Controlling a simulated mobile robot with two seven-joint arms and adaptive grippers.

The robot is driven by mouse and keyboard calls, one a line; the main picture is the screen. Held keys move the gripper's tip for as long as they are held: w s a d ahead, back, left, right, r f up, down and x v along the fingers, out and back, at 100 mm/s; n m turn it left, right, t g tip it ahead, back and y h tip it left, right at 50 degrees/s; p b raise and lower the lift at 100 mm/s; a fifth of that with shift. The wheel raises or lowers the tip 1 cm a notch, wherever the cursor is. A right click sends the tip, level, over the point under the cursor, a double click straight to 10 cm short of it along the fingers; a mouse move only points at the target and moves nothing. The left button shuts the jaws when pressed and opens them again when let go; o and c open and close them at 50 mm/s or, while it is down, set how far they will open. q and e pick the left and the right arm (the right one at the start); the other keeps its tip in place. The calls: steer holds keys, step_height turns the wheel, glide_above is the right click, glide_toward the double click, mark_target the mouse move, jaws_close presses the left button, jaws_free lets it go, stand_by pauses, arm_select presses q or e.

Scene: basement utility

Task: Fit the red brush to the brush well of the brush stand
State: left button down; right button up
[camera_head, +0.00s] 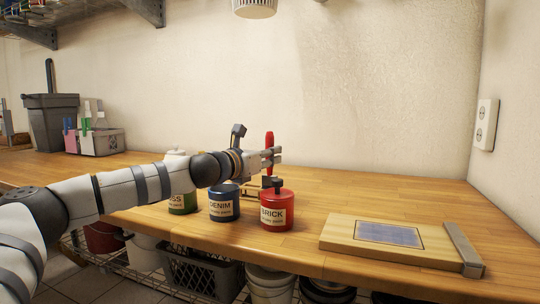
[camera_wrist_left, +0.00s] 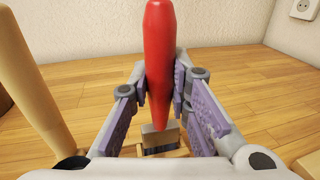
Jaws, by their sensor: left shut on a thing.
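The red brush (camera_head: 269,139) stands roughly upright in my left gripper (camera_head: 270,156), above and behind the paint cans. In the left wrist view the gripper's pads (camera_wrist_left: 163,85) are shut on its red handle (camera_wrist_left: 160,45), and a grey-brown block (camera_wrist_left: 160,134) shows at the handle's lower end. Low wooden parts (camera_head: 251,192), which look like the brush stand, show behind the cans, mostly hidden by them and my arm. Whether the brush is in the well or above it, I cannot tell. My right gripper is not in view.
A red BRICK can (camera_head: 277,211), a blue DENIM can (camera_head: 224,206) and a green can (camera_head: 183,201) stand in front of the gripper. A board with a blue panel (camera_head: 388,234) lies at right. A pale wooden rod (camera_wrist_left: 30,85) rises at left in the wrist view.

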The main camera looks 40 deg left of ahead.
arm_select(q)
steer(key=shift+f+b, duration=0.3)
steer(key=shift+f, duration=0.15)
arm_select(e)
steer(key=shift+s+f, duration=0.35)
arm_select(q)
steer(key=c, duration=1.4)
jaws_free()
steer(key=s, duration=1.2)
steer(key=shift+d+r, duration=0.15)
steer(key=shift+d, duration=0.1)
